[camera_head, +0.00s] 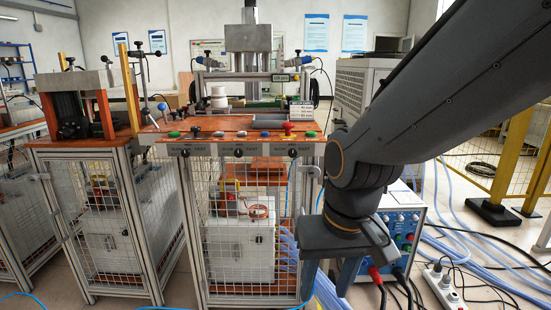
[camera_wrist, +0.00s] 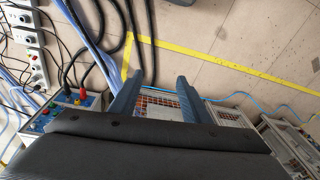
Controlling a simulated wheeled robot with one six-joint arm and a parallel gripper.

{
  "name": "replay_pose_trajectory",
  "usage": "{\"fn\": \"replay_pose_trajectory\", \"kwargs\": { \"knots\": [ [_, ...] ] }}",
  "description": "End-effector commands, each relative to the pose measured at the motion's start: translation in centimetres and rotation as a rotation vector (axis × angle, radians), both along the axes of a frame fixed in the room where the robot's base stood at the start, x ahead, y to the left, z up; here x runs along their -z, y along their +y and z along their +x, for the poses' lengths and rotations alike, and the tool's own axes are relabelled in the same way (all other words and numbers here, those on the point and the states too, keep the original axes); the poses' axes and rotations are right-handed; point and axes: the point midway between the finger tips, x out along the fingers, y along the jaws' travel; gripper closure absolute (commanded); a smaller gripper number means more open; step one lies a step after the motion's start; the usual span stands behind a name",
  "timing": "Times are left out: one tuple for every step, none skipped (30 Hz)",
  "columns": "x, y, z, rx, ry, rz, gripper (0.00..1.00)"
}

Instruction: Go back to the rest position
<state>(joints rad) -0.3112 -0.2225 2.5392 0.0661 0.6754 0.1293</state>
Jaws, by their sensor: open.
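My gripper (camera_head: 327,288) hangs at the lower right of the head view, in front of the workstation's right side, with its fingers pointing down. The two fingers stand apart with nothing between them. In the wrist view the blue-grey fingers (camera_wrist: 160,88) are spread, and the gap between them shows only a wire-mesh part and the floor beyond. The gripper is apart from the workstation's orange top (camera_head: 222,127), which lies higher and to the left. The dark arm comes in from the upper right and hides part of the workstation's right edge.
The workstation front has several coloured buttons (camera_head: 288,128) and a mesh door (camera_head: 232,230). A blue-fronted control box (camera_head: 405,220) stands behind my gripper. Cables (camera_head: 470,240) and a power strip (camera_head: 440,285) lie on the floor at right. Yellow fencing (camera_head: 515,150) stands farther right.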

Motion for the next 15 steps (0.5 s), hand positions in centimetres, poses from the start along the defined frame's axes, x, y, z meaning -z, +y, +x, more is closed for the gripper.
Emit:
{"fn": "replay_pose_trajectory", "kwargs": {
  "knots": [
    [-0.4,0.0,-1.2,-0.037,0.023,-0.008,0.57],
    [-0.6,-0.1,-2.0,-0.060,0.040,-0.014,0.57],
    [-0.8,-0.2,-3.0,-0.092,0.061,-0.021,0.57],
    [-1.0,-0.3,-3.7,-0.115,0.077,-0.026,0.57],
    [-1.2,-0.4,-4.4,-0.136,0.093,-0.031,0.57],
    [-1.4,-0.5,-5.4,-0.166,0.113,-0.036,0.57],
    [-1.7,-0.6,-5.8,-0.178,0.125,-0.040,0.57],
    [-2.0,-0.8,-5.7,-0.165,0.125,-0.041,0.57],
    [-2.3,-0.9,-5.6,-0.157,0.124,-0.042,0.57],
    [-2.5,-1.1,-5.5,-0.152,0.124,-0.043,0.57],
    [-2.7,-1.2,-5.5,-0.147,0.125,-0.043,0.57],
    [-3.0,-1.4,-5.4,-0.139,0.124,-0.044,0.57],
    [-3.2,-1.5,-5.3,-0.133,0.123,-0.044,0.57],
    [-3.4,-1.7,-5.3,-0.128,0.124,-0.045,0.57],
    [-3.7,-1.9,-5.3,-0.121,0.124,-0.046,0.57]
  ]
}}
